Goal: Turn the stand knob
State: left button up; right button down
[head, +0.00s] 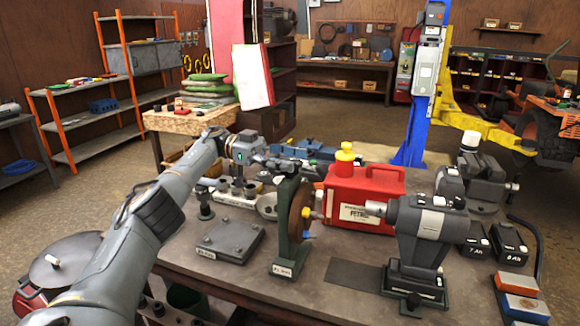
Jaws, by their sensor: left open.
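A green upright stand (291,235) with a white label at its foot is on the workbench, with a brown disc on its right side. A small yellow knob (317,215) and a blue piece (306,235) are on the disc side. I cannot tell for certain which part is the stand knob. My left arm reaches in from the left, and its gripper (290,164) is open just behind the top of the stand. The fingertips are small and partly hidden, and I see nothing held. My right gripper is out of view.
A red petrol can (362,198) with a yellow cap stands right of the stand. A grey machine (428,232) on a dark base is further right. A flat grey plate (228,240) lies left of the stand. The bench (340,300) is fairly clear in front.

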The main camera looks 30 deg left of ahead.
pick_arm(q)
notch_tip(320, 180, up, 8)
jog(key=shift+d, duration=0.1)
dwell(0.4)
